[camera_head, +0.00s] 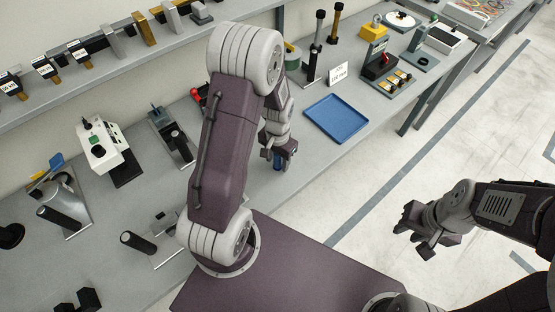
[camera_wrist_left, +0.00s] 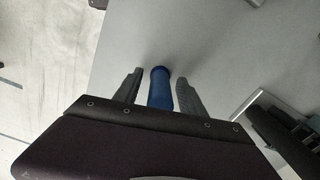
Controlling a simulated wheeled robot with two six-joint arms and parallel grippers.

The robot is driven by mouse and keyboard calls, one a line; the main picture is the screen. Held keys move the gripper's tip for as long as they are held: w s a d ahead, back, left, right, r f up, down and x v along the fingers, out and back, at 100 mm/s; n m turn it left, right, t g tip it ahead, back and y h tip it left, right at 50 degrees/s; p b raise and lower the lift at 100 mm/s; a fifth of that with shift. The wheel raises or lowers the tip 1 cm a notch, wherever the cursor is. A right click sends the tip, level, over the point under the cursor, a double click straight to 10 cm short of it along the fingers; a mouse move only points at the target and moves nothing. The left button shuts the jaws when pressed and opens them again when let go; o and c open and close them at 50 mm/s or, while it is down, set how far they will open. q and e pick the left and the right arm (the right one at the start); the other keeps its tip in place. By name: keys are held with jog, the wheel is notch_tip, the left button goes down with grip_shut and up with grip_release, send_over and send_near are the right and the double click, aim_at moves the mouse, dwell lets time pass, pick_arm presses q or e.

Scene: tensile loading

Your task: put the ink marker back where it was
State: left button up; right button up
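The ink marker (camera_wrist_left: 160,90) shows as a blue cylinder in the left wrist view. It sits between the two fingers of my left gripper (camera_wrist_left: 158,88), with a narrow gap on each side. In the head view, my left gripper (camera_head: 280,160) is low at the shelf bench's front edge, left of the blue tray. A bit of blue shows at its fingers there; the rest of the marker is hidden. I cannot tell whether the marker touches the bench. My right gripper (camera_head: 418,232) is open and empty over the floor.
The empty blue tray (camera_head: 333,118) lies on the bench (camera_head: 262,203), with a white label card (camera_head: 338,74) behind it. Black-handled tools and a white device (camera_head: 104,145) stand to the left. My left arm hides part of the bench.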

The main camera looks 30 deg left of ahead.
pick_arm(q)
notch_tip(320, 180, up, 12)
jog(key=shift+r+p, duration=0.1)
jog(key=shift+p, duration=0.5)
jog(key=s+d+f+n+t, duration=0.1)
jog(key=s+d, duration=0.3)
jog(key=s, duration=0.4)
jog(key=shift+s+d+f+n, duration=0.15)
jog(key=shift+d+f+n, duration=0.25)
jog(key=shift+n, duration=0.1)
